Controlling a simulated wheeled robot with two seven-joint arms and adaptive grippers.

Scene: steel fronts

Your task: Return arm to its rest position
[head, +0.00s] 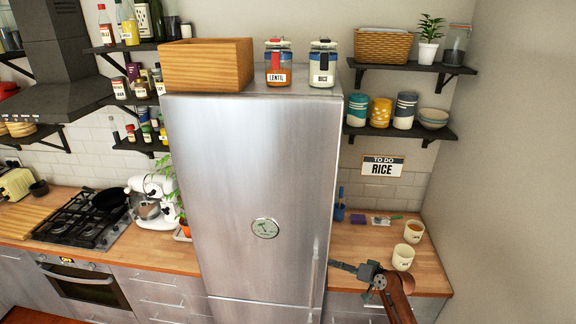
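My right arm comes in from the bottom right. Its gripper (340,265) points left, in front of the wooden counter on the right and just right of the steel fridge's (240,180) vertical handle (315,275). A small gap shows between the fingertips and the handle. The fingers are small and seen edge-on, so I cannot tell whether they are open or shut. Nothing visible hangs from them. My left gripper is not in view. The fridge door looks closed.
A wooden box (207,65) and two labelled jars (278,62) stand on the fridge. A stove (85,218) and white mixer (152,203) are left.

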